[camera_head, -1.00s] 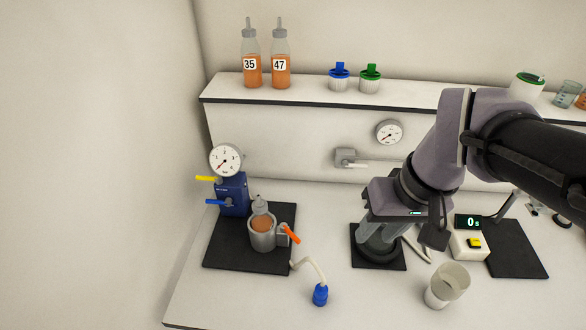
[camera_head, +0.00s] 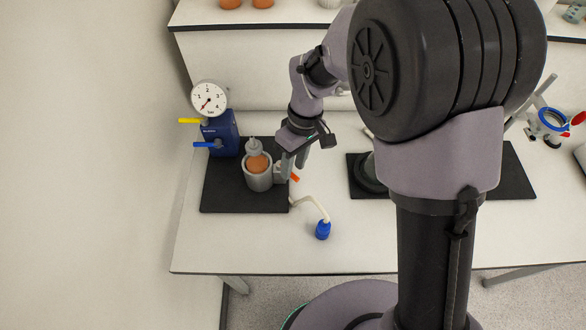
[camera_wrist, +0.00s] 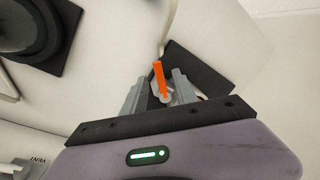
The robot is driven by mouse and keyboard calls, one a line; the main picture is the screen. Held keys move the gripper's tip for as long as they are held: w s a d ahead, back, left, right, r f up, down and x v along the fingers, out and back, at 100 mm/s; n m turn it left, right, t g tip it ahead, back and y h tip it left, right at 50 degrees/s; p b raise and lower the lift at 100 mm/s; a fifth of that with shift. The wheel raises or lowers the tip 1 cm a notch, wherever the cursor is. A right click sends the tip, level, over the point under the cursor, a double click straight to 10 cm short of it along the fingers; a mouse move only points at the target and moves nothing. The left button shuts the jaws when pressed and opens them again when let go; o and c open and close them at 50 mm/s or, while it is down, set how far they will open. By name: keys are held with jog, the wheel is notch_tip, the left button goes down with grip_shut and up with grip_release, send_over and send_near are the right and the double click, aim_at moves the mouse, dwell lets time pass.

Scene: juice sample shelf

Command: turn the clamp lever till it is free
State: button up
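The orange clamp lever (camera_head: 295,178) sits on the right side of the grey clamp holder (camera_head: 258,182), partly hidden by my gripper. A bottle with orange juice (camera_head: 257,163) stands upright in the holder. My gripper (camera_head: 289,167) is down beside the holder at the lever. In the wrist view, the fingers of my gripper (camera_wrist: 159,92) stand apart, with the orange lever (camera_wrist: 159,78) showing between them. A gap shows around the lever; I cannot tell whether either finger touches it.
The holder stands on a black mat (camera_head: 225,200) in front of a blue unit (camera_head: 222,134) with a round gauge (camera_head: 209,98). A tube with a blue end (camera_head: 323,230) lies to the right. The bench front (camera_head: 270,257) is clear.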

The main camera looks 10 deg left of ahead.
jog(key=shift+a+f, duration=0.1)
jog(key=shift+f, duration=0.6)
grip_shut()
dwell(0.9)
